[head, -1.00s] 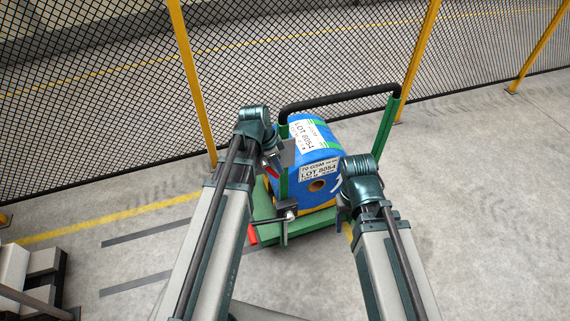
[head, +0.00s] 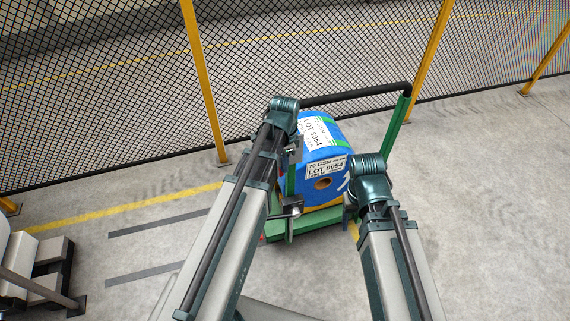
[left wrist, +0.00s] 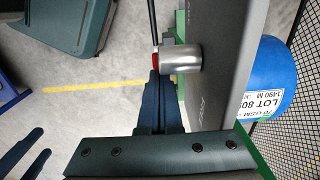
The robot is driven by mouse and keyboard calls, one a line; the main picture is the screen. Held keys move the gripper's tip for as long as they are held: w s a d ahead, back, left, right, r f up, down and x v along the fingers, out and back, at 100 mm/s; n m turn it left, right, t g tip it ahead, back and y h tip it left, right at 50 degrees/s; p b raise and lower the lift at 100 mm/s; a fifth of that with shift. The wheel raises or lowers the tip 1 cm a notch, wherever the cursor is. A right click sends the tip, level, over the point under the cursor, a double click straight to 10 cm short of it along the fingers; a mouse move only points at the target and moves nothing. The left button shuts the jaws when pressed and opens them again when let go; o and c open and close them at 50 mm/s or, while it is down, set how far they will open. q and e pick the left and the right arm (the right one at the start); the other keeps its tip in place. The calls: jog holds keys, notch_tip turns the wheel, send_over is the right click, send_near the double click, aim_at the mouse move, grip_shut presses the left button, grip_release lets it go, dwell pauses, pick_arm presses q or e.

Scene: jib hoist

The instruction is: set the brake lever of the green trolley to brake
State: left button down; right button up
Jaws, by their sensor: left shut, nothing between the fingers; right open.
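The green trolley (head: 318,222) carries a blue roll beyond my arms. On its near side is a grey panel (left wrist: 205,70) with a silver hub (left wrist: 181,57). The hub has a red end, and a thin black rod (left wrist: 153,24), apparently the brake lever, runs up out of the left wrist view. In the head view a red bit (head: 263,238), perhaps the lever's end, shows beside my left forearm. My left gripper (left wrist: 162,76) is shut and empty beside the hub; I cannot tell whether it touches. My right gripper (left wrist: 24,146) is open, clear of the panel.
A mesh fence (head: 110,110) with yellow posts stands behind. Pale blocks (head: 45,260) on a dark frame are at the lower left. The floor at the right is clear.

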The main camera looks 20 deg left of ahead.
pick_arm(q)
notch_tip(320, 180, up, 11)
jog(key=w+d+p, duration=0.1)
jog(key=d+p, duration=0.1)
jog(key=p, duration=0.9)
jog(key=shift+w+d+r, duration=0.15)
jog(key=shift+w+r, duration=0.05)
jog(key=shift+w, duration=0.1)
